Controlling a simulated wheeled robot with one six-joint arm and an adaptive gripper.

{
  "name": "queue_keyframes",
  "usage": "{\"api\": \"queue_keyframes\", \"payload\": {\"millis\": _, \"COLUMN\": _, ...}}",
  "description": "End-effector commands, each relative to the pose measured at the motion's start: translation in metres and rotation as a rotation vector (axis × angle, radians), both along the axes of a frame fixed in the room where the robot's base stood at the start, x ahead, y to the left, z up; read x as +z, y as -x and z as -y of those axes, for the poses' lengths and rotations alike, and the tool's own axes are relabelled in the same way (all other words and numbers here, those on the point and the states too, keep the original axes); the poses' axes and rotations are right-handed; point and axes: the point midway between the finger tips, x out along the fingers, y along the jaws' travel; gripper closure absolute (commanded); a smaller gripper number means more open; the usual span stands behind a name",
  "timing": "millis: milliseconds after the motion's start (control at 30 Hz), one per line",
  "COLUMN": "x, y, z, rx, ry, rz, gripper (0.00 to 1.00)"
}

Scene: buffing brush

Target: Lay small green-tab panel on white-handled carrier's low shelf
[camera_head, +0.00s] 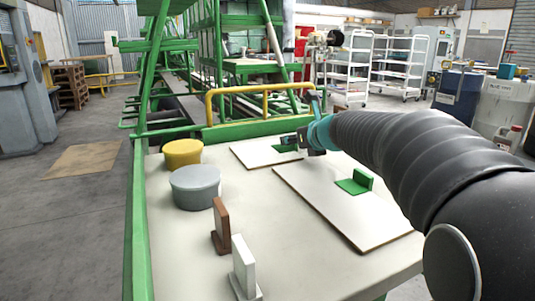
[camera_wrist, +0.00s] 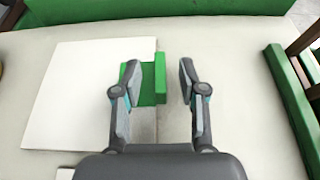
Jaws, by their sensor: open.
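The small panel (camera_head: 255,153) lies flat near the table's back edge, white with a green tab (camera_head: 291,141) at its right end. It also fills the left of the wrist view (camera_wrist: 75,105). My gripper (camera_head: 306,139) is open at that end. In the wrist view, my gripper (camera_wrist: 158,75) has one finger on each side of the upright green tab (camera_wrist: 160,80), which sits between them with a gap on the right. Two white-framed shelf carriers, one nearer (camera_head: 349,67) and one farther (camera_head: 400,66), stand far behind; I cannot tell which is the white-handled one.
A larger white panel (camera_head: 330,200) with a green tab (camera_head: 355,184) lies in front. Yellow (camera_head: 182,153) and grey (camera_head: 195,187) round tubs, a brown bracket (camera_head: 221,225) and a white bracket (camera_head: 243,268) stand on the table's left. A yellow rail (camera_head: 258,90) rises behind the table.

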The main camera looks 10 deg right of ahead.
Motion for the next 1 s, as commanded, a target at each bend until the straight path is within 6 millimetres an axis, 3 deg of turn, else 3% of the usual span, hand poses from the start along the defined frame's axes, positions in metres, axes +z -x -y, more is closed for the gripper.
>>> {"api": "queue_keyframes", "payload": {"millis": 133, "x": -0.0056, "y": -0.0128, "z": -0.0042, "rx": 0.0, "ry": 0.001, "rz": 0.0, "gripper": 0.58}}
{"api": "queue_keyframes", "payload": {"millis": 400, "x": -0.0063, "y": -0.015, "z": -0.0045, "rx": -0.001, "ry": 0.001, "rz": 0.0, "gripper": 0.58}}
{"api": "queue_keyframes", "payload": {"millis": 600, "x": -0.0062, "y": -0.0149, "z": -0.0043, "rx": -0.001, "ry": 0.001, "rz": 0.0, "gripper": 1.0}}
{"api": "queue_keyframes", "payload": {"millis": 1000, "x": -0.004, "y": -0.0148, "z": -0.004, "rx": -0.002, "ry": 0.0, "rz": 0.001, "gripper": 1.0}}
